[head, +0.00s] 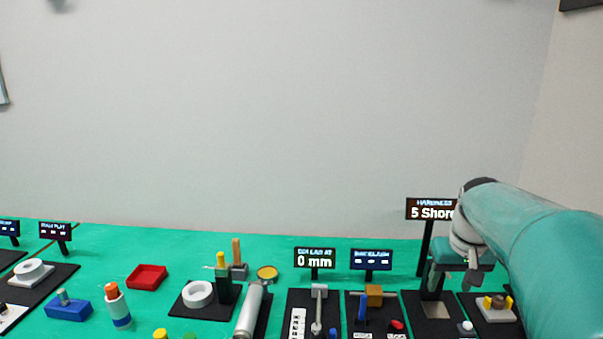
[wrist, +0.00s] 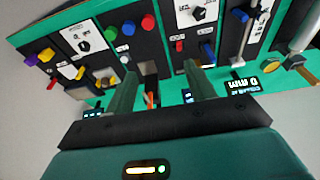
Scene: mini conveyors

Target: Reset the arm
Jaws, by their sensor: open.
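My gripper shows in the wrist view (wrist: 160,85), with its two grey-green fingers spread apart and nothing between them. In the head view my teal and white arm reaches in from the lower right, and the gripper (head: 454,277) points down in front of the hardness station. The hardness display (head: 431,209) reads 5 Shore and stands on a black post just left of my wrist. I cannot tell from these views how high the fingers are above the station.
The green table carries several black stations. A red tray (head: 147,277), a blue block (head: 68,310), an orange-topped bottle (head: 117,306), a white ring (head: 198,293) and a silver cylinder (head: 250,312) stand to the left. A display reading 0 mm (head: 314,258) is mid-right. Space above the table's left is clear.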

